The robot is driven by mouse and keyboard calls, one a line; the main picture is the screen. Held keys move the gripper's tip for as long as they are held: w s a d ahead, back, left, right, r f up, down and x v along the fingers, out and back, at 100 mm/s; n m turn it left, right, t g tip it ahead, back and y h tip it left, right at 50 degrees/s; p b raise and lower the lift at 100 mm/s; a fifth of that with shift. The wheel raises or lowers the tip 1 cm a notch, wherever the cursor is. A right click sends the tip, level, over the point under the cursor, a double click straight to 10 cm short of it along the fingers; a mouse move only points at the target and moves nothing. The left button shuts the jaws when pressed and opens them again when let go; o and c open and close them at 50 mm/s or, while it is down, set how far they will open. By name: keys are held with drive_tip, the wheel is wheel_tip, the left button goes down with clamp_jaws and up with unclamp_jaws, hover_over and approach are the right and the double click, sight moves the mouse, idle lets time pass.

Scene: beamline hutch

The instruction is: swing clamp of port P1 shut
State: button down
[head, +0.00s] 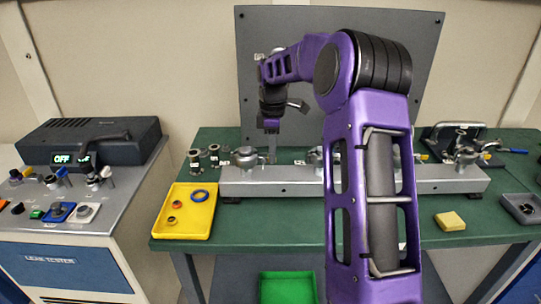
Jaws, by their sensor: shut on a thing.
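The grey metal manifold bar (262,183) lies on the green table with several ports along it. The leftmost port (246,158), which I take as P1, has a metal fitting on top; its label is too small to read. My gripper (271,143) points down just right of and behind that fitting. Its jaws are shut on a small part there, which looks like the port's clamp. The fingers are tiny in this view, so the clamp's shape and how far it is swung cannot be made out. My purple arm hides the middle of the bar.
A yellow tray (183,229) with rings stands at the table's left, beside loose metal fittings (213,155). A leak tester (60,262) stands at far left. A yellow block (450,221) and a dark tray (521,209) are at right. A grey panel (285,30) rises behind.

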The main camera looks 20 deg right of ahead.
drive_tip(key=shift+w+d+n, duration=0.1)
drive_tip(key=shift+w+n, duration=0.35)
drive_tip(key=shift+n, duration=0.05)
drive_tip(key=c, duration=1)
unclamp_jaws()
drive_tip(key=shift+w, duration=0.1)
drive_tip(key=shift+r, duration=0.1)
wheel_tip(320, 180, up, 17)
drive_tip(key=shift+r, duration=0.1)
